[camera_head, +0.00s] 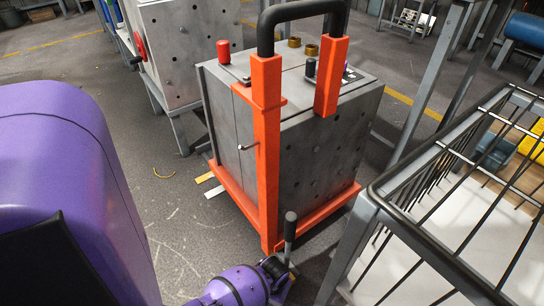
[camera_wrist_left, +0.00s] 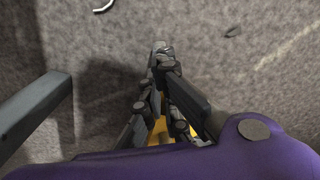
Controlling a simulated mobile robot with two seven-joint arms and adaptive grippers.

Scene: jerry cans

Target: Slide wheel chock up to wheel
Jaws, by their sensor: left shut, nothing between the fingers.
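My left gripper (camera_head: 275,266) is low at the bottom centre of the head view, near the front corner of an orange-framed trolley (camera_head: 268,170). In the left wrist view the dark fingers (camera_wrist_left: 162,55) are together over the grey floor, with nothing seen between them. A yellow piece (camera_wrist_left: 160,130) shows partly behind the finger links; I cannot tell if it is the wheel chock. A dark upright bar with a grey top (camera_head: 290,232) stands beside the gripper; I cannot tell what it belongs to. No wheel shows clearly. My right gripper is not in view.
The trolley carries a grey metal box (camera_head: 325,150) and has a black handle (camera_head: 300,12). A wire cage with a metal frame (camera_head: 430,250) stands close on the right. A grey cabinet (camera_head: 185,40) stands behind left.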

